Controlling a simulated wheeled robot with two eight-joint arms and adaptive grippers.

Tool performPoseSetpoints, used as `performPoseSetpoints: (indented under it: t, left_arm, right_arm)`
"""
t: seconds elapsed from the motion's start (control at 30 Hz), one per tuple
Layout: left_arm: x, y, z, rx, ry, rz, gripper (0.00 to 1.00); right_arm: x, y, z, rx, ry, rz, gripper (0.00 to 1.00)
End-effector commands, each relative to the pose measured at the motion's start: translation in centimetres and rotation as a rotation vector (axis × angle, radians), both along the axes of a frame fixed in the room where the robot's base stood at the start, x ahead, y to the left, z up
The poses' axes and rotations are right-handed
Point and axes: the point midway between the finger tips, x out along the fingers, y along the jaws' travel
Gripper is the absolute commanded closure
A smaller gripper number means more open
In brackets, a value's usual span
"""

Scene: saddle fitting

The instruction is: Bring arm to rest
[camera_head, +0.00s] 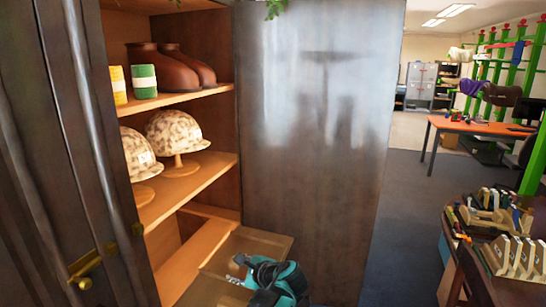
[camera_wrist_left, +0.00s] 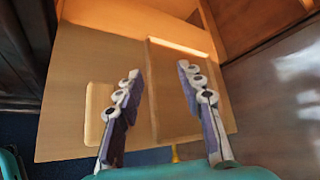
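My left gripper (camera_head: 238,271) is teal and hangs low in front of the open cabinet, over a pulled-out wooden drawer or board (camera_head: 262,237). In the left wrist view my left gripper (camera_wrist_left: 159,72) has its two purple-and-white fingers wide apart, with nothing between them. Behind the fingers is the light wooden surface (camera_wrist_left: 75,65) with a raised wooden panel (camera_wrist_left: 195,115). A brass knob (camera_wrist_left: 175,153) shows at its lower edge. I cannot tell whether the fingers touch the wood. My right gripper is in neither view.
The cabinet shelves hold brown boots (camera_head: 165,70), a yellow spool (camera_head: 118,86), a green spool (camera_head: 143,80) and patterned helmets (camera_head: 178,132) on stands. A dark door (camera_head: 60,150) stands left, a glossy panel (camera_head: 310,140) right. Open floor (camera_head: 410,215) lies beyond, beside an orange table (camera_head: 480,126).

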Motion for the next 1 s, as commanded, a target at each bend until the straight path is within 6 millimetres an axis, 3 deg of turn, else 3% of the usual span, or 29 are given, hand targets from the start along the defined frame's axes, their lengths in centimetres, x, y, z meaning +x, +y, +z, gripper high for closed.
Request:
performPoseSetpoints:
  t: [0.03,0.1,0.3,0.6,0.8,1.0]
  left_arm:
    - [-1.9,1.8,0.5,-0.091,-0.015,0.043,0.62]
    - [-4.4,3.7,0.9,-0.230,-0.042,0.108,0.62]
    - [-12.5,7.3,0.8,-0.627,-0.132,0.324,0.62]
    - [-24.4,8.4,-1.6,-1.199,-0.293,0.713,0.62]
    - [-28.8,7.5,-3.4,-1.461,-0.375,0.915,0.62]
    - [-30.0,7.1,-4.0,-1.550,-0.402,0.986,0.62]
  right_arm:
    - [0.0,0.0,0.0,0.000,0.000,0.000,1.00]
    - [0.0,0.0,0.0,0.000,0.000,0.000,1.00]
    - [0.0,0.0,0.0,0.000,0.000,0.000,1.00]
    - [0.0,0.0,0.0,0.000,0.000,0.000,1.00]
    - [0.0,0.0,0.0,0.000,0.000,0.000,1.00]
    - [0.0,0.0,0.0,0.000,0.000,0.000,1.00]
